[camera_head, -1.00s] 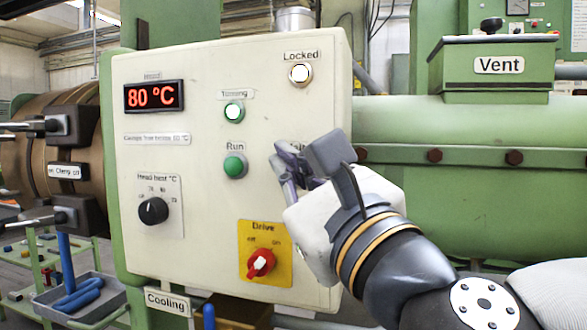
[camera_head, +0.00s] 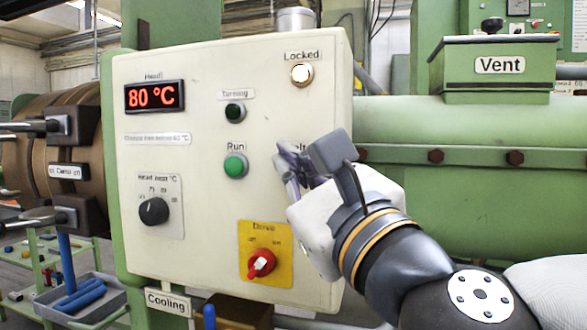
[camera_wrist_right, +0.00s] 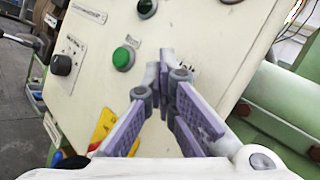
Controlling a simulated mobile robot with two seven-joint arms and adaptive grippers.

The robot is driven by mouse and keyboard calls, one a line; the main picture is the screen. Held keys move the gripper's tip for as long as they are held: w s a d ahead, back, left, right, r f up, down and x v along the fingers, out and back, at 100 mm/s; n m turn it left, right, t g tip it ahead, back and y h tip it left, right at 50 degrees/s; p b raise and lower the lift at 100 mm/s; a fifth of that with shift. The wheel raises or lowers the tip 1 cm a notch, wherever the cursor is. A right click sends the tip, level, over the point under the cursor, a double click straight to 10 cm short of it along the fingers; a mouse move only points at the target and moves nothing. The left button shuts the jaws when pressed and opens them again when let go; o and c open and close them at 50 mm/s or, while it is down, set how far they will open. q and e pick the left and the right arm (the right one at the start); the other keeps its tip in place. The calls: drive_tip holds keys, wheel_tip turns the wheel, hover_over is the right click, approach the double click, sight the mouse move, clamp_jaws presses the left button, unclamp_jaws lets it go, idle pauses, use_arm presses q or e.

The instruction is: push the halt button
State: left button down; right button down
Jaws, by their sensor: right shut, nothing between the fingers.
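The cream control panel (camera_head: 205,70) fills the middle of the head view. My right gripper (camera_head: 285,165) is shut and empty, its fingertips at the panel's right part, just below a partly covered label ending in "alt" (camera_head: 299,147). The halt button itself is hidden behind the fingers in the head view. In the right wrist view the fingertips (camera_wrist_right: 168,72) are close to the panel, and no button shows clearly at them; I cannot tell whether they touch it. The green Run button (camera_head: 236,167) is to their left. The Turning lamp (camera_head: 235,113) is dark.
The Locked lamp (camera_head: 301,74) is lit above. A red Drive switch (camera_head: 261,263) on a yellow plate and a black head heat knob (camera_head: 154,211) are lower on the panel. The display (camera_head: 154,96) reads 80 °C. A green machine body (camera_head: 450,195) lies to the right.

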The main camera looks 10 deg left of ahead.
use_arm(q)
drive_tip(key=shift+w, duration=0.1)
use_arm(e)
drive_tip(key=shift+s, duration=0.15)
use_arm(q)
drive_tip(key=shift+w+r, duration=0.25)
drive_tip(key=shift+r, duration=0.05)
use_arm(e)
drive_tip(key=shift+s, duration=0.65)
